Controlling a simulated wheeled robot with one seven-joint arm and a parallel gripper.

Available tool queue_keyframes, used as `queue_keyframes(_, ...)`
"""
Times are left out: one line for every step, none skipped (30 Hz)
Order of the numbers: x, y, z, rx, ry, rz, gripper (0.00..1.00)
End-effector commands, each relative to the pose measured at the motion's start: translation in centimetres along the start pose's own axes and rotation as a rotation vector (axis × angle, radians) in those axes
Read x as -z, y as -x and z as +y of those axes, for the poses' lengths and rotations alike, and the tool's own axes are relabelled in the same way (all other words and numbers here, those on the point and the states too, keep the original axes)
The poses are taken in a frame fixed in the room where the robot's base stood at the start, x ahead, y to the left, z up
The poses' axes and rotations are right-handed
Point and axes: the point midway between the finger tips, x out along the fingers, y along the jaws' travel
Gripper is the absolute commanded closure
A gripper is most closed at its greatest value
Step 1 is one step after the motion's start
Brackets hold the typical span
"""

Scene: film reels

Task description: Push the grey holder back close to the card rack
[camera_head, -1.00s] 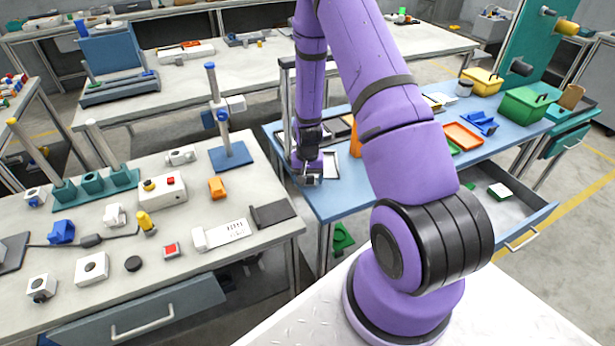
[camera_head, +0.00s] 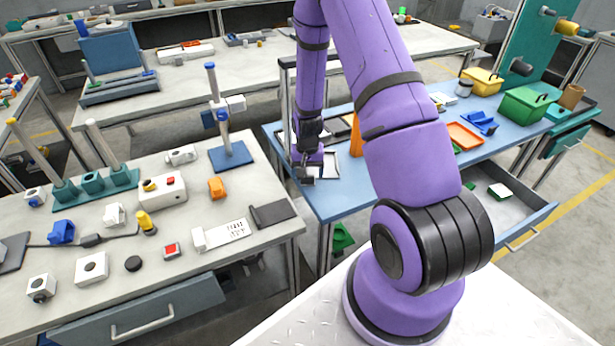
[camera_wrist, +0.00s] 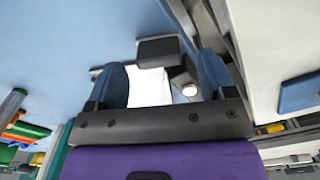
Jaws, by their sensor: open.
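My gripper (camera_head: 308,172) is low over the near left end of the blue table (camera_head: 335,206), pointing down. In the wrist view my gripper (camera_wrist: 162,70) is open, its two blue fingers apart. A dark grey blocky piece, which looks like the grey holder (camera_wrist: 160,48), lies just beyond and between the fingertips; contact cannot be told. A white flat piece (camera_wrist: 150,88) shows between the fingers. In the head view the holder is small and mostly masked by my gripper. I cannot make out the card rack for certain; my arm covers part of that table.
A pale-framed tray (camera_head: 329,163) lies right beside my gripper, with an orange upright piece (camera_head: 355,135) behind it. A metal frame post (camera_head: 285,105) stands close on the left. The cluttered grey bench (camera_head: 275,237) lies left, across a gap.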

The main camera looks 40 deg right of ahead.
Motion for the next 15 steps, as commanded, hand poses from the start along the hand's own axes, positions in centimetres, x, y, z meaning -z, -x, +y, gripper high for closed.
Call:
queue_keyframes(0.1, 1.0, 0.0, 0.001, 0.0, 0.004, 0.24)
queue_keyframes(0.1, 1.6, 0.0, 0.001, 0.0, 0.003, 0.24)
queue_keyframes(0.1, 2.2, 0.0, 0.001, 0.0, 0.003, 0.24)
queue_keyframes(0.1, 2.8, 0.0, 0.001, -0.001, 0.004, 0.24)
queue_keyframes(0.0, 3.3, 0.0, 0.001, -0.001, 0.002, 0.24)
queue_keyframes(0.1, 4.0, 0.0, 0.001, -0.001, 0.003, 0.24)
queue_keyframes(0.1, 4.5, 0.0, 0.001, -0.001, 0.003, 0.24)
queue_keyframes(0.0, 4.9, 0.0, 0.0, -0.001, 0.002, 0.24)
queue_keyframes(0.1, 5.5, 0.0, 0.001, -0.001, 0.003, 0.24)
queue_keyframes(0.1, 5.9, 0.0, 0.001, -0.001, 0.003, 0.24)
queue_keyframes(0.1, 6.2, 0.0, 0.0, -0.001, 0.002, 0.24)
queue_keyframes(0.1, 6.7, 0.0, 0.0, -0.001, 0.002, 0.24)
queue_keyframes(0.1, 7.0, 0.0, 0.0, -0.001, 0.002, 0.24)
queue_keyframes(0.0, 7.2, 0.0, 0.0, -0.001, 0.001, 0.24)
queue_keyframes(0.0, 7.5, 0.0, 0.0, -0.001, 0.001, 0.24)
